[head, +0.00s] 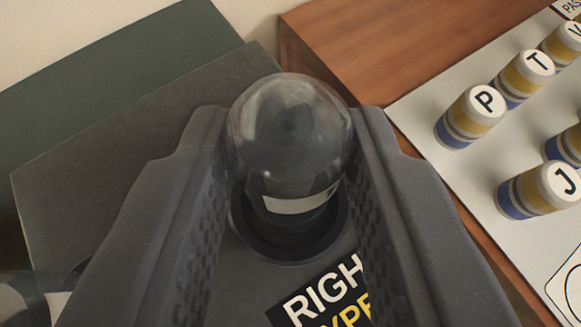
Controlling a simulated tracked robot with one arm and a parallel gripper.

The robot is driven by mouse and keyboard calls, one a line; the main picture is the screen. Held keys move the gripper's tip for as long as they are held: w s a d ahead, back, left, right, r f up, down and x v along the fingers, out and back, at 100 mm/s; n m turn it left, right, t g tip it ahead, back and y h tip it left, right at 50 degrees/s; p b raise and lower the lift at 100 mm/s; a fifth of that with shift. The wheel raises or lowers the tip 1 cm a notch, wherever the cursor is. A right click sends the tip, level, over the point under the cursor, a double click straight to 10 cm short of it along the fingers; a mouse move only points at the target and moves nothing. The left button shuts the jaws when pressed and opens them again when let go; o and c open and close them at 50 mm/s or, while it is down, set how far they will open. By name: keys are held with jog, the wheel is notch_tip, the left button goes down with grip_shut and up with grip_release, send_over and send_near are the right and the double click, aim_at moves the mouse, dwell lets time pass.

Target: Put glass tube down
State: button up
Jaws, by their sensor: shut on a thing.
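The glass tube (290,135) is clear with a rounded top. It stands between the two fingers of my gripper (285,165) in the middle of the head view. My gripper is shut on it, with a dark finger on each side. The lower end of the tube is at a dark round ring (290,245) on a dark grey surface. I cannot tell whether the tube rests inside the ring or hangs just above it. A black label (325,290) with white and yellow letters, partly reading "RIGH", lies in front of the ring, partly covered by the right finger.
At the right, a pale panel (420,105) bears several upright lettered cylinders, such as P (471,116) and J (538,190). A brown wooden surface (370,50) lies behind. A dark grey box (90,180) is at the left. Another clear object (25,295) shows at the lower left edge.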

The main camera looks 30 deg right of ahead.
jog(key=shift+f, duration=0.1)
jog(key=o, duration=1)
jog(key=shift+o, duration=0.2)
jog(key=shift+s+a+r, duration=0.2)
jog(key=shift+s+r, duration=0.05)
jog(key=shift+r, duration=0.1)
jog(key=v, duration=1.1)
jog(key=shift+s+b, duration=0.15)
jog(key=shift+b, duration=0.2)
